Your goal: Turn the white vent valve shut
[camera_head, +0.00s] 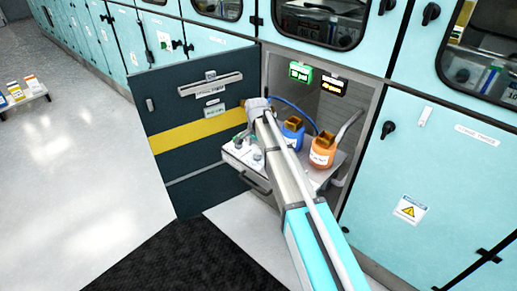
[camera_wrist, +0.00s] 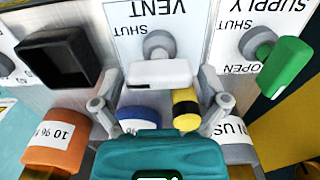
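The white vent valve (camera_wrist: 160,73) shows in the wrist view as a white bar handle on a grey round stem. It lies crosswise in the picture, below an upside-down VENT label (camera_wrist: 160,10). A SHUT mark is beside its stem. My gripper (camera_wrist: 160,90) has its two grey fingers apart, one on each side of the handle, with a small gap seeming to show at each end. The teal gripper body fills the bottom of the wrist view. In the head view my gripper (camera_head: 257,106) is at the open cabinet, and my arm hides the valve.
A green supply valve (camera_wrist: 284,66) is close right of the fingers; a black square socket (camera_wrist: 55,55) is left. An orange bottle (camera_head: 322,150) and blue bottle (camera_head: 292,135) stand on the pulled-out tray (camera_head: 240,158). The dark open door (camera_head: 200,125) is left of my arm.

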